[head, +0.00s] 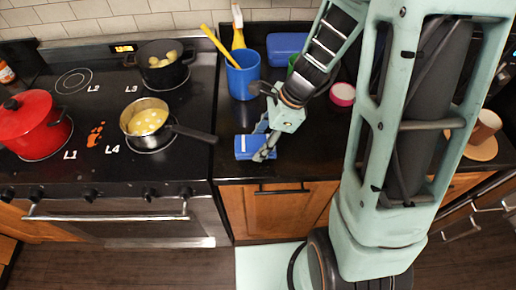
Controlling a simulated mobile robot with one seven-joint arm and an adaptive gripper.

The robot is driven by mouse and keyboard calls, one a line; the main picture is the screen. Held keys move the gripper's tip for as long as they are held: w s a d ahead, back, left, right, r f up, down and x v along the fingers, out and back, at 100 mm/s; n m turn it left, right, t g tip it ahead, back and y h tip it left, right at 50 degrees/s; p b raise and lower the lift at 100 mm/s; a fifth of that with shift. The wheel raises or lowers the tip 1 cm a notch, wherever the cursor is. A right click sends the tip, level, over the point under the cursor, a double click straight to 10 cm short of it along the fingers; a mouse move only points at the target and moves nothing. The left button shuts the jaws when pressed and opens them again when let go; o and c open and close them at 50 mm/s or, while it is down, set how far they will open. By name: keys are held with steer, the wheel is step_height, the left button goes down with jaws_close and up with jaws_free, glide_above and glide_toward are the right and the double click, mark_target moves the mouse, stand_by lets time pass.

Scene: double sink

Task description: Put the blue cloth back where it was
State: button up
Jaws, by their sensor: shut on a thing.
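The blue cloth (247,152) is a small folded piece with a pale stripe, near the front edge of the black counter (230,125), just right of the stove. My gripper (264,150) points down at the cloth and is shut on its right part. The fingers hide some of the cloth. I cannot tell whether the cloth rests on the counter or is slightly above it.
A blue cup (243,80) with a yellow utensil stands behind the cloth. A yellow bottle (238,30), a blue box (287,46) and a pink round item (342,94) are further back. The stove holds a red pot (30,122), a pan (150,122) and a black pot (162,72).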

mark_target(263, 141)
steer(key=shift+w+a+f, duration=0.15)
steer(key=shift+f, duration=0.25)
steer(key=shift+w+a+f+b, duration=0.1)
steer(key=shift+w+f+b, duration=0.05)
steer(key=shift+f+b, duration=1.45)
steer(key=shift+r, duration=0.1)
steer(key=o, duration=1.1)
steer(key=shift+f, duration=0.2)
steer(key=shift+r, duration=0.6)
steer(key=p+v, duration=0.1)
steer(key=v, duration=1)
steer(key=shift+d+r, duration=0.1)
steer(key=shift+d, duration=0.1)
